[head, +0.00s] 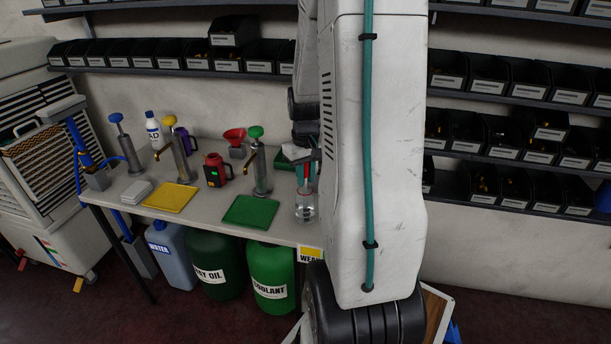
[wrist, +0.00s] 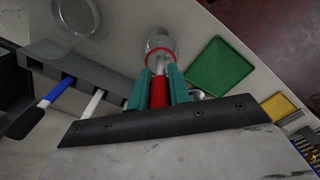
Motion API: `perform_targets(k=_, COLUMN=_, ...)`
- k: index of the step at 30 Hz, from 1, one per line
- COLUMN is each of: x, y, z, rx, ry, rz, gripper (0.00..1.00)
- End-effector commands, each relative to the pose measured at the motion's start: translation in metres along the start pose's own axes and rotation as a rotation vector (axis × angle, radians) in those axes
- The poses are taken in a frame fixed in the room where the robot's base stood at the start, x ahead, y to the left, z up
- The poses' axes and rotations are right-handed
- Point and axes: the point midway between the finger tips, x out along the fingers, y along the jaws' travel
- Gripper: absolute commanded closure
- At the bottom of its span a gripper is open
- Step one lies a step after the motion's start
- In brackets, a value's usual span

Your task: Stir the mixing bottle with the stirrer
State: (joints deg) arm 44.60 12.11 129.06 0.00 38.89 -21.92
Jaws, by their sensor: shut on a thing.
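My gripper (wrist: 159,88) has teal fingers and is shut on the red handle of the stirrer (wrist: 158,95). In the head view my gripper (head: 305,176) is partly hidden beside my white arm. The clear mixing bottle (head: 305,210) stands upright on the table near its front edge, directly below the gripper. In the wrist view the bottle (wrist: 160,38) shows a red ring around its mouth. The stirrer's pale shaft points at this mouth and overlaps the ring; I cannot tell how deep its tip reaches.
A grey rack (wrist: 85,68) beside the bottle holds a blue-handled tool (wrist: 55,92) and a white-handled one (wrist: 92,104). A round glass dish (wrist: 76,16) stands behind it. A green tray (head: 251,211), a yellow tray (head: 170,197) and pump dispensers (head: 261,172) occupy the table to the left.

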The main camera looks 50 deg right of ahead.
Motion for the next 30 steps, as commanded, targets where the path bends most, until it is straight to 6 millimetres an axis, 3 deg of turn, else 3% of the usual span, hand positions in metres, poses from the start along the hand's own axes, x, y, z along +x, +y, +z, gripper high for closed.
perform_targets(k=30, x=-0.081, y=0.000, z=0.000, rx=0.000, ry=0.003, rz=0.001, gripper=1.00)
